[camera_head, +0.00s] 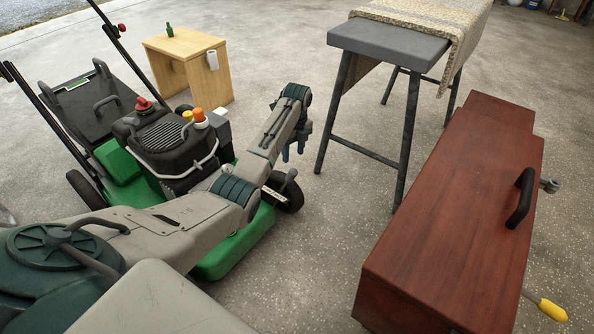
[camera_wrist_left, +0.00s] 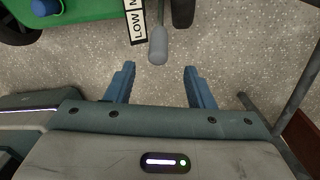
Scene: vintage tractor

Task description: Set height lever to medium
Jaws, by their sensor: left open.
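The green lawn mower (camera_head: 235,245) stands at the left of the head view, and its green deck also shows in the left wrist view (camera_wrist_left: 90,10). The height lever (camera_wrist_left: 158,45) ends in a rounded grey knob in the wrist view, beside a white label strip (camera_wrist_left: 136,22) reading LOW and the start of another word. The rest of the label is cut off, so the lever's setting cannot be told. My left gripper (camera_head: 293,151) is open beside the mower's front wheel. Its blue fingers (camera_wrist_left: 159,75) are empty, with the knob just beyond their tips, roughly centred between them.
A dark-topped table (camera_head: 388,42) with angled legs stands right of my left gripper. A reddish-brown wooden chest (camera_head: 450,215) with a black handle fills the right side. A small wooden stand (camera_head: 188,55) with a green bottle is behind the mower. Speckled floor between is clear.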

